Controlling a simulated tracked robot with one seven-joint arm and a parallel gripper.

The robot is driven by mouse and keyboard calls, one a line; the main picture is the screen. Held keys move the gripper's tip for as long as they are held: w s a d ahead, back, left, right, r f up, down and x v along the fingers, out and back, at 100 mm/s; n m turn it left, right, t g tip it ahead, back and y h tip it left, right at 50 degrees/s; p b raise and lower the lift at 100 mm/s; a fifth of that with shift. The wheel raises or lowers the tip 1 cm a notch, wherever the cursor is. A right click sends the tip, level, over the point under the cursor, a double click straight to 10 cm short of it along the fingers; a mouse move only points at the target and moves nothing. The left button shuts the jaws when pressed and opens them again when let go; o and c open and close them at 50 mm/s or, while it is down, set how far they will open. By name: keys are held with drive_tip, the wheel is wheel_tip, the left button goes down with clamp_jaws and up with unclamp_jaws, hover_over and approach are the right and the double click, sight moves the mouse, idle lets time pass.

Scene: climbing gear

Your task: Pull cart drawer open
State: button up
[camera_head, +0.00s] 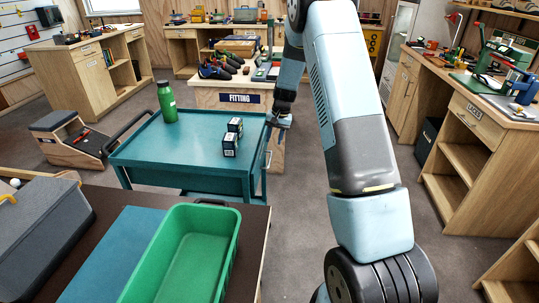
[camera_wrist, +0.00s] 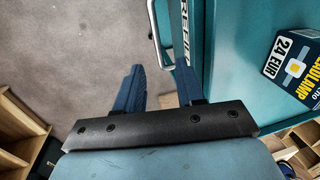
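The teal cart (camera_head: 185,150) stands at the middle left in the head view. Its drawer front (camera_wrist: 198,45) shows in the wrist view, with a label strip and a thin silver bar handle (camera_wrist: 155,32). The handle also shows on the cart's right side in the head view (camera_head: 268,161). The drawer looks closed. My gripper (camera_head: 279,122) is beside the cart's far right corner. In the wrist view its two blue fingers (camera_wrist: 160,66) are apart, with nothing clamped. The handle's lower end lies close to the gap between the fingertips; I cannot tell whether they touch.
A green bottle (camera_head: 167,101) and two small headlamp boxes (camera_head: 230,145) stand on the cart top; one box shows in the wrist view (camera_wrist: 293,70). A green bin (camera_head: 190,262) is on the near table. The fitting bench (camera_head: 237,98) is behind. Floor right of the cart is clear.

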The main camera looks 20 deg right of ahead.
sight(271, 153)
drive_tip(key=f, duration=0.2)
drive_tip(key=a+f, duration=0.1)
drive_tip(key=f, duration=0.5)
drive_tip(key=shift+w+a+f, duration=0.15)
drive_tip(key=shift+w+f, duration=0.1)
drive_tip(key=shift+w, duration=0.05)
drive_tip(key=shift+c, duration=0.5)
clamp_jaws()
drive_tip(key=shift+a, duration=0.2)
drive_tip(key=shift+s+d, duration=0.1)
